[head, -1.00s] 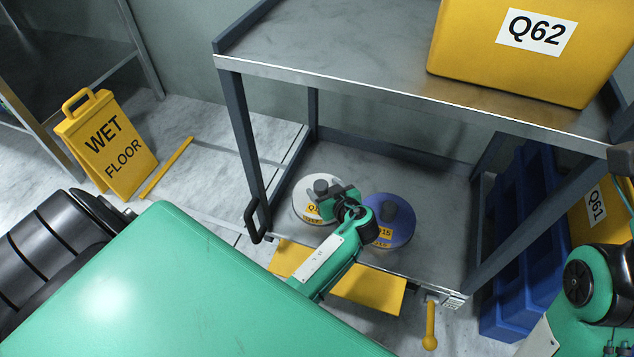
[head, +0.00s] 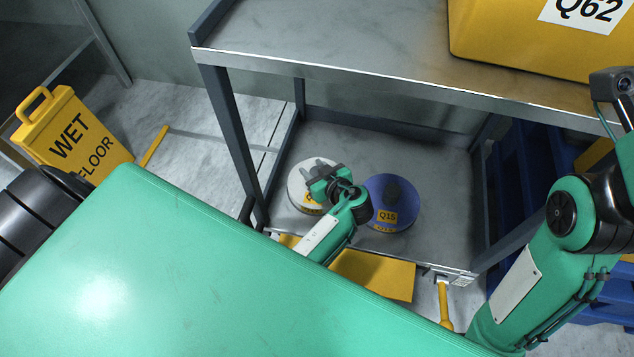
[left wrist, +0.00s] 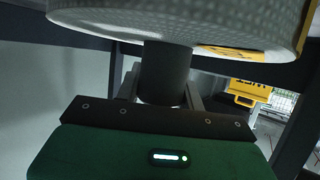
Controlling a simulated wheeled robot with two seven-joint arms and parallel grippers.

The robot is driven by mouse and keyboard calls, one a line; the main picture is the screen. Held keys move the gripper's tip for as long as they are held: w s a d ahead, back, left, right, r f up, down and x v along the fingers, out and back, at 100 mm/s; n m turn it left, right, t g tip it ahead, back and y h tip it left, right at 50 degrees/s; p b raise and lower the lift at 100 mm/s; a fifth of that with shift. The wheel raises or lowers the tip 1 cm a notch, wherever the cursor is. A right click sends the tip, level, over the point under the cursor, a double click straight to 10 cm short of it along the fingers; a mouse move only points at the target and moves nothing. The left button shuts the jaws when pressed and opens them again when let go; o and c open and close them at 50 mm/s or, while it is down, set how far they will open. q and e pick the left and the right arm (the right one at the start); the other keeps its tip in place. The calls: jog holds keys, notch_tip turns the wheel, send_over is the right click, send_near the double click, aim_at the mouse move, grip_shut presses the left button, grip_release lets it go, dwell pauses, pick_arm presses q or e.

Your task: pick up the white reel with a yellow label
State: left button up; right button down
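The white reel (head: 297,190) with a yellow label (head: 311,209) lies flat on the lower shelf of the metal cart, at the left. My left gripper (head: 322,171) is over it, hiding part of its top and label. In the left wrist view the picture is upside down. There the pale reel (left wrist: 225,22) fills the top, and its dark hub (left wrist: 165,72) stands between my two fingers. The fingers look open, one on each side of the hub; whether they touch it is unclear.
A blue reel (head: 405,213) labelled Q15 stands close on the right of the white one. The cart's upper shelf (head: 330,50) overhangs, carrying a yellow bin (head: 510,55). A cart post (head: 232,135) is at the left. A yellow wet-floor sign (head: 65,135) stands farther left.

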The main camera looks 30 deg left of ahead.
pick_arm(q)
grip_shut()
jog(key=shift+r, duration=0.1)
